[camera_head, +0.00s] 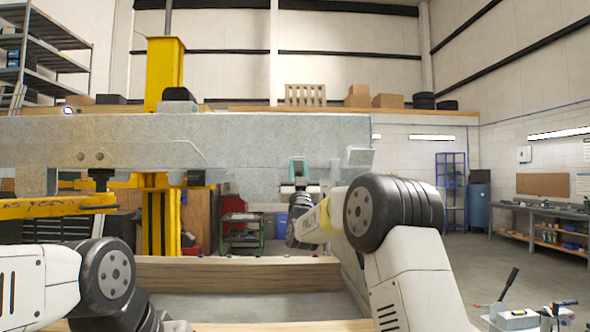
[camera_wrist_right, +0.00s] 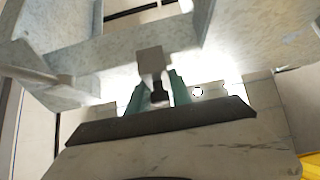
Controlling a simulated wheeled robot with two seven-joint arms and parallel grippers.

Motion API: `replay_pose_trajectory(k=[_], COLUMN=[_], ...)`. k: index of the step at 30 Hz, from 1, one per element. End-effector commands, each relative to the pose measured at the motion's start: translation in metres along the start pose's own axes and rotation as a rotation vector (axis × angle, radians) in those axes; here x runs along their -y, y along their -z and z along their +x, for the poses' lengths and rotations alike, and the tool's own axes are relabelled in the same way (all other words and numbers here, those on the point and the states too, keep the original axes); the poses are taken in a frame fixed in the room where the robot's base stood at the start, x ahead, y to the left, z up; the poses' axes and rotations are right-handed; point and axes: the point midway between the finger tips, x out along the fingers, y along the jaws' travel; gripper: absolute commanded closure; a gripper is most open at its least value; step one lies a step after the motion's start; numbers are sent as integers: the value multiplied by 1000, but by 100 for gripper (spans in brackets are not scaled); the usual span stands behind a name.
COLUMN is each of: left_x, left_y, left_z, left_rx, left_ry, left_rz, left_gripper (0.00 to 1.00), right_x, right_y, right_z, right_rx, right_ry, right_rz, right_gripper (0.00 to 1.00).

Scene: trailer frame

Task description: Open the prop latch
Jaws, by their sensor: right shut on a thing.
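My right gripper (camera_head: 298,168) reaches up to the underside of the grey metal trailer beam (camera_head: 240,140), near its right end. In the right wrist view my gripper (camera_wrist_right: 160,92) has its two teal fingers on either side of a small dark piece. This piece hangs below a light grey block (camera_wrist_right: 149,62) under the frame, and appears to be the prop latch (camera_wrist_right: 158,88). The fingers are shut on it. The latch is mostly hidden in the head view. My left arm shows at the lower left, but its gripper is out of view.
A yellow post (camera_head: 165,75) stands behind the beam, and yellow supports (camera_head: 55,207) show at the left. Wooden beams (camera_head: 240,274) lie low in front.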

Motion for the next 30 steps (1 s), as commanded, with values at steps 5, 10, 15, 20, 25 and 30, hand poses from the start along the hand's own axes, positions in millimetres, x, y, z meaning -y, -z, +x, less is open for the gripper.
replay_pose_trajectory(k=[5, 10, 15, 20, 25, 30], left_x=[0, 0, 0, 0, 0, 0], left_y=[0, 0, 0, 0, 0, 0], left_z=[0, 0, 0, 0, 0, 0], left_rx=[0, 0, 0, 0, 0, 0], left_ry=[0, 0, 0, 0, 0, 0], left_rz=[0, 0, 0, 0, 0, 0], left_gripper=[21, 21, 21, 21, 21, 21], right_x=[0, 0, 0, 0, 1, 2], right_y=[0, 4, 9, 15, 19, 21], right_z=[0, 1, 3, 6, 10, 12], right_rx=[8, 54, 152, 281, 412, 495], right_ry=[0, 0, 0, 0, 2, 2], right_rz=[0, 1, 2, 3, 3, 3], right_gripper=[100, 100, 100, 100, 100, 100])
